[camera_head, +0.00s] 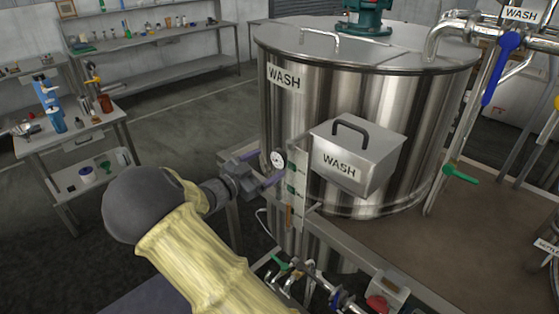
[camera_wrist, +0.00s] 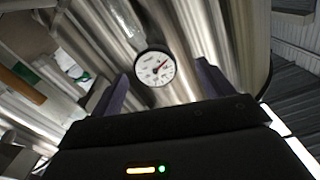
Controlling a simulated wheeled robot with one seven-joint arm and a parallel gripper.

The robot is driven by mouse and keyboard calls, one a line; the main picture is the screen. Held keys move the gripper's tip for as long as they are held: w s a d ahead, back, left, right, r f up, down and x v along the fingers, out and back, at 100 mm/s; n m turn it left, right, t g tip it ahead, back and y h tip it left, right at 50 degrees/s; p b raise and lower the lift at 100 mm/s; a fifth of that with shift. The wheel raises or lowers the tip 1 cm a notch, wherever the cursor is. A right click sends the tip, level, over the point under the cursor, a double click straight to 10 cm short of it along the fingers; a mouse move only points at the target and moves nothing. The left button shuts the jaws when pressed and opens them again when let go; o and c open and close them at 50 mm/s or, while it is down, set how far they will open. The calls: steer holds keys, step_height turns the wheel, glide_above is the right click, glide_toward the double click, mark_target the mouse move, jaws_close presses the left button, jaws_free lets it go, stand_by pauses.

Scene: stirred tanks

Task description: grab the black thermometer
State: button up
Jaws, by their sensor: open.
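The black thermometer shows as a round dial with a white face and dark rim (camera_head: 278,159) at the front of the large WASH tank. In the wrist view the dial (camera_wrist: 155,68) faces me, with a red needle and the tank's shiny steel behind it. My gripper (camera_head: 267,168) is open, its two purple fingers pointing at the dial. In the wrist view my gripper's fingers (camera_wrist: 160,77) stand to the left and right of the dial, with gaps on both sides. I cannot tell how deep the dial sits between them. Its stem is hidden.
The steel WASH tank (camera_head: 390,105) stands right behind the dial. A WASH-labelled box with a black handle (camera_head: 357,160) is close on the right. A narrow upright panel (camera_head: 297,180) is beside the dial. Pipes and valves (camera_head: 300,280) lie below. A cluttered side table (camera_head: 70,135) stands left.

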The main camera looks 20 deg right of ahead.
mark_target(277, 161)
steer(key=shift+d+r+p, duration=0.15)
steer(key=shift+d+p, duration=0.2)
steer(key=shift+d, duration=0.1)
steer(key=x, duration=0.1)
steer(key=p+x, duration=0.1)
steer(key=x, duration=0.1)
steer(key=shift+s+d+p, duration=0.15)
steer(key=shift+d+p, duration=0.2)
steer(key=shift+d, duration=0.35)
steer(key=c, duration=1.1)
